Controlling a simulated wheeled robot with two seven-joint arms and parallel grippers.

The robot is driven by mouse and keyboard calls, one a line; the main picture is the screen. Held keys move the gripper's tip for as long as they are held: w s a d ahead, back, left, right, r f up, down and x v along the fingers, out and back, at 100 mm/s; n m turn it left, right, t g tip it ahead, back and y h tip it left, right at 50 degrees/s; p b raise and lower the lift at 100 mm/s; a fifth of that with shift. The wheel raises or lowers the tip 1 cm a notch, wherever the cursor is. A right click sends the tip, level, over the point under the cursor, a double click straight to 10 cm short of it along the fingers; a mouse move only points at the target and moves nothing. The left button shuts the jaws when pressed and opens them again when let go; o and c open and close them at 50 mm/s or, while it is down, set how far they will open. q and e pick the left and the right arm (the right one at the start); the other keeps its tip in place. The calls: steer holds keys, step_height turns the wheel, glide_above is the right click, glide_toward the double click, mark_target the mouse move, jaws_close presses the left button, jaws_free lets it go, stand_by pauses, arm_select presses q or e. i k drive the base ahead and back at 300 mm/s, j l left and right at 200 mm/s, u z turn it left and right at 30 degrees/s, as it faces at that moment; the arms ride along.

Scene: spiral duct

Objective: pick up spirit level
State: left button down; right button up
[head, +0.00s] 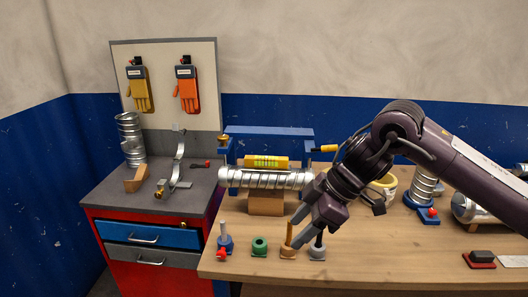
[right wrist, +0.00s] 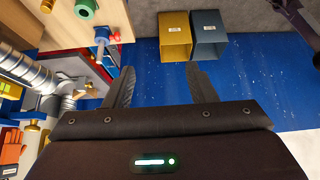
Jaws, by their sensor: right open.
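The spirit level (head: 267,162) appears to be the yellow bar with a bright yellow-green face, lying along the top of the silver spiral duct (head: 262,180). The duct rests on a wooden block (head: 265,203) on the workbench. My right gripper (head: 304,228) is to the right of and below the level in the head view, near the small pegs, apart from the level. In the right wrist view the two fingers (right wrist: 162,88) are spread with nothing between them. My left gripper is out of view.
A blue frame (head: 270,131) stands behind the duct. Several small holders line the front edge, including a green ring (head: 260,246). A tool cabinet (head: 153,238) stands left. A yellow bin (right wrist: 174,37) and a grey bin (right wrist: 208,40) show in the wrist view.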

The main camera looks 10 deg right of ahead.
mark_target(258, 162)
steer(key=i, duration=1.3)
